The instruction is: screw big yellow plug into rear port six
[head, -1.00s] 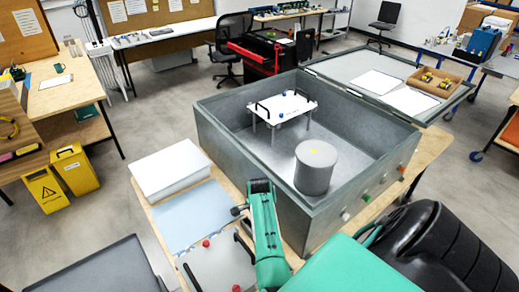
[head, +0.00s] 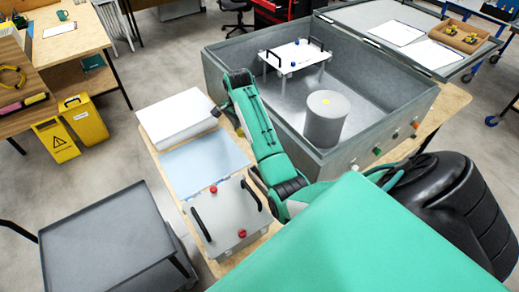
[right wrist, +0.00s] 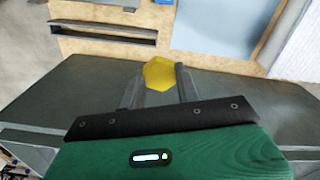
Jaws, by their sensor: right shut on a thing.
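My right gripper (right wrist: 157,88) is shut on a yellow plug with a hexagonal head (right wrist: 159,73), which shows between its fingers in the right wrist view. In the wrist view a dark grey surface lies below the plug. Rear port six cannot be identified. My left gripper is not in view.
A white stack (head: 176,116), a pale blue sheet (head: 202,162) and a grey panel (head: 222,225) with black handles and red knobs lie left of the box. Inside the box stand a grey cylinder (head: 326,122) and a white plate on legs (head: 297,54). Coloured knobs line its near right wall.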

